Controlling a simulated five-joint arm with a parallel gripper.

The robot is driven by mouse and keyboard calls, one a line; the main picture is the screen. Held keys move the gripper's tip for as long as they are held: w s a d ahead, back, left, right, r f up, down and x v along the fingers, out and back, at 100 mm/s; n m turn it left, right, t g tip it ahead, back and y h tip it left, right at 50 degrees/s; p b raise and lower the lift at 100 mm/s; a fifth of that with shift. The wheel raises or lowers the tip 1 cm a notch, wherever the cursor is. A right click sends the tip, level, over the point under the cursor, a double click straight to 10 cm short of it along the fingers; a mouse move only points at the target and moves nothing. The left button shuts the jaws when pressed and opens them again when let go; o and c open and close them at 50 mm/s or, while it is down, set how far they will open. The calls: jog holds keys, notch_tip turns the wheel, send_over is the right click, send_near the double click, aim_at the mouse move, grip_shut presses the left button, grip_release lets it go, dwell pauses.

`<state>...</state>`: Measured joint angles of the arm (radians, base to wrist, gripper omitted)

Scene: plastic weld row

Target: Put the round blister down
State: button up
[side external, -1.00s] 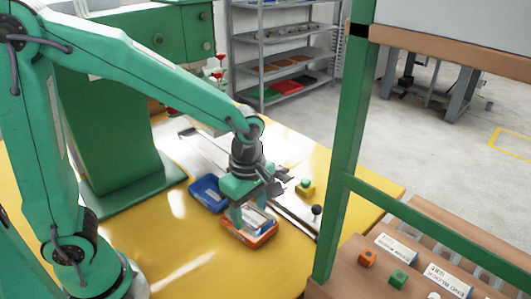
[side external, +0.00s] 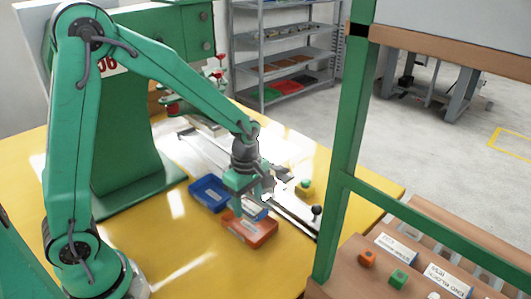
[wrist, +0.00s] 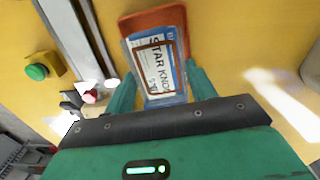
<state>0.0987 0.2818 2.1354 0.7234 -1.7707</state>
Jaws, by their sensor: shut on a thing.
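My gripper (side external: 250,203) is shut on a clear blister pack (wrist: 146,55) with a printed card reading "STAR KNOB". In the wrist view the pack lies between the two teal fingers (wrist: 160,92); its far end overlaps the orange tray. The orange tray also shows beyond the pack in the wrist view (wrist: 140,21).
A blue tray (side external: 192,193) stands left of the orange one. A yellow box with a green button (side external: 305,188) and a dark ball knob (side external: 316,210) are to the right, by a metal rail. The yellow table front is clear. A green post (side external: 345,150) stands at right.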

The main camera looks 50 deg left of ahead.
aim_at(249, 207)
jog(key=shift+f, duration=1.7)
jog(key=shift+f, duration=0.15)
jog(key=o, duration=0.8)
notch_tip(249, 207, up, 12)
jog(key=shift+r, duration=0.2)
